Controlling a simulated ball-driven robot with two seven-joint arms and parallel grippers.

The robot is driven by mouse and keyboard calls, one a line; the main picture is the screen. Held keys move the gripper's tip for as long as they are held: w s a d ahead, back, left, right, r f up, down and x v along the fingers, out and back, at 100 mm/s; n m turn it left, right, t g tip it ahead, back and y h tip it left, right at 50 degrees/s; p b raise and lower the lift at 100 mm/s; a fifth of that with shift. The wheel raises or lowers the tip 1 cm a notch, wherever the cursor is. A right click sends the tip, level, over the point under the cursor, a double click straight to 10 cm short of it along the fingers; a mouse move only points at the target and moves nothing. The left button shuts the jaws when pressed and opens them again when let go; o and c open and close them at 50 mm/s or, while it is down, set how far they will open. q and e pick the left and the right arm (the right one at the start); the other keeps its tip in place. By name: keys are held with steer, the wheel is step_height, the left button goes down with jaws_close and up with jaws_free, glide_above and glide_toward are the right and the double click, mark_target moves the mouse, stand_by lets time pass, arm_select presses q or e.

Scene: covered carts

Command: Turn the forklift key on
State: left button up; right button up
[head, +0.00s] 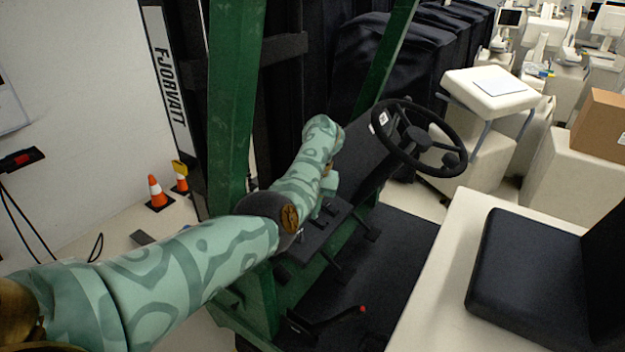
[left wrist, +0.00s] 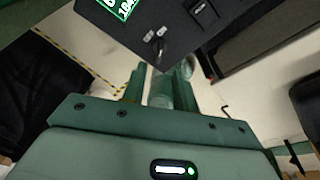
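In the left wrist view, a small ignition key (left wrist: 160,33) stands out of a dark dashboard panel (left wrist: 178,28), near a green and white label. My left gripper (left wrist: 160,82) is below the key in this view. Its green fingers point toward the panel and look apart from the key; their exact gap is unclear. In the head view my left arm reaches over the forklift's black dashboard (head: 318,232), with the left gripper (head: 326,200) low over it. I cannot make out the key there. My right gripper is out of view.
The black steering wheel (head: 418,138) is right of my left arm. A green forklift post (head: 234,100) stands close beside it. The seat (head: 525,265) is at the right. Traffic cones (head: 157,190) stand by the left wall.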

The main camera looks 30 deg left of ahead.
arm_select(q)
steer(key=v, duration=0.9)
steer(key=shift+f, duration=0.1)
